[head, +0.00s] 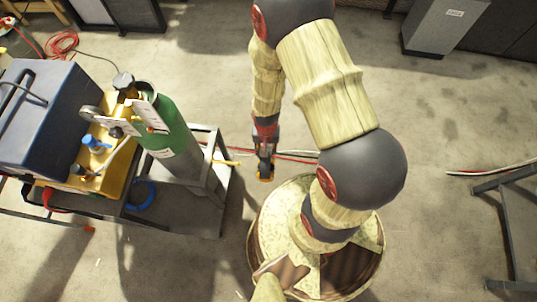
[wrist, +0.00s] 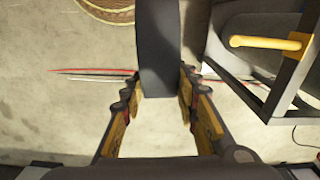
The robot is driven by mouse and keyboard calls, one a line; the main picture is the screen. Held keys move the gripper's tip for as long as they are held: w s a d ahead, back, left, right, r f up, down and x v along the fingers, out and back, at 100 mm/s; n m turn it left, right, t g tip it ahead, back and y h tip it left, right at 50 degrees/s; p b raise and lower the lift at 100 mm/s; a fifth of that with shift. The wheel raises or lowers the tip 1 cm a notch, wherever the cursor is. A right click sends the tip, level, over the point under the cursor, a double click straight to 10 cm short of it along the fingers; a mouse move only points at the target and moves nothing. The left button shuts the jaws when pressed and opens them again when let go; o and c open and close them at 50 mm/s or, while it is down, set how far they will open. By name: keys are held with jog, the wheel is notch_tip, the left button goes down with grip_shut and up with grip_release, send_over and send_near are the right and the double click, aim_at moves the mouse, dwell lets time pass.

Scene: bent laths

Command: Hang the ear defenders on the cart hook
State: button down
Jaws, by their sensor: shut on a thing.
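My gripper (head: 265,172) hangs low over the floor, just right of the cart (head: 205,205). In the wrist view, my gripper (wrist: 160,98) has its fingers shut on a broad dark band (wrist: 159,45), which I take for the ear defenders. The band runs from between the fingertips to the picture's top edge; no ear cups show. In the head view I cannot make out the ear defenders. The yellow cart hook (head: 228,163) sticks out from the cart's right side, left of my gripper and apart from it. The hook also shows in the wrist view (wrist: 268,42), right of the band.
The cart carries a green gas cylinder (head: 166,135), a dark blue box (head: 40,115) and a yellow case (head: 65,181). Red and pale cables (head: 295,156) lie on the floor by my gripper. A dark metal stand (head: 508,225) is at the right. The floor between is bare.

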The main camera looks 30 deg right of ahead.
jog(key=shift+s+d+f+m, duration=0.1)
jog(key=shift+s+f+m, duration=0.15)
jog(key=shift+s, duration=0.25)
jog(key=shift+s+f+m, duration=0.15)
jog(key=shift+s+m, duration=0.1)
jog(key=shift+s, duration=0.2)
jog(key=shift+w+a+b, duration=1.45)
jog(key=shift+w+a, duration=3.75)
jog(key=shift+a, duration=1.45)
jog(key=shift+f+b, duration=1.3)
jog(key=shift+f, duration=0.9)
